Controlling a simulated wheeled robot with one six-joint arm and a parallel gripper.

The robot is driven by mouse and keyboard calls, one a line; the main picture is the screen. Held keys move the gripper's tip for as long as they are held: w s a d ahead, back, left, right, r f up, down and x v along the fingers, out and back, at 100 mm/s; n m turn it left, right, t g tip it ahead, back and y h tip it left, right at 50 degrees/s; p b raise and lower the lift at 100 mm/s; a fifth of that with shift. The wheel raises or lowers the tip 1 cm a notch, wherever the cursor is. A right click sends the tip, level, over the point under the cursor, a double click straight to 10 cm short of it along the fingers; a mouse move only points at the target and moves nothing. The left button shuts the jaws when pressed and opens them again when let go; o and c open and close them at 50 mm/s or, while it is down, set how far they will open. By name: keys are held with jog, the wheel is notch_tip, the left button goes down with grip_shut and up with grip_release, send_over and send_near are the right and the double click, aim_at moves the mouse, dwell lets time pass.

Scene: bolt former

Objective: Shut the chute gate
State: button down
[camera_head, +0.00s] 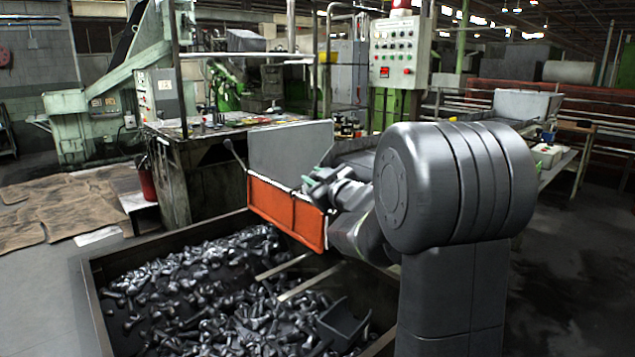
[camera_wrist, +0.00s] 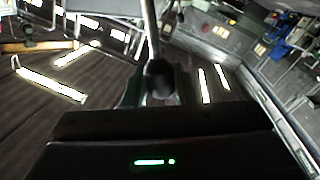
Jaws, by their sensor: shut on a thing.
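The chute has an orange front panel (camera_head: 285,210) at the rim of the bolt bin. A flat grey plate (camera_head: 291,150), which looks like the gate, stands upright above and behind it. A thin lever with a dark ball end (camera_head: 228,144) sticks up at the panel's left. My gripper (camera_head: 318,184) is at the panel's right end, partly hidden by my arm. In the wrist view my gripper (camera_wrist: 158,92) is shut on the dark end of a thin rod (camera_wrist: 150,30), apparently a handle. What the rod joins to cannot be told.
A large dark bin (camera_head: 92,290) full of loose bolts (camera_head: 215,290) lies below the chute, with a dark scoop-like box (camera_head: 343,324) in it. A machine bench (camera_head: 205,165) stands behind, with a red extinguisher (camera_head: 147,182) beside it. A control panel (camera_head: 400,52) stands farther back.

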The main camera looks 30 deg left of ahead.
jog(key=shift+s+a+f+n+b, duration=0.15)
jog(key=shift+s+f+n+b, duration=0.4)
jog(key=shift+b, duration=0.45)
jog(key=c, duration=1.2)
grip_release()
jog(key=shift+s+r, duration=0.1)
jog(key=v, duration=1.3)
jog(key=shift+s+d+p, duration=0.15)
jog(key=shift+d+p, duration=0.2)
jog(key=shift+p, duration=0.05)
jog(key=shift+a, duration=0.1)
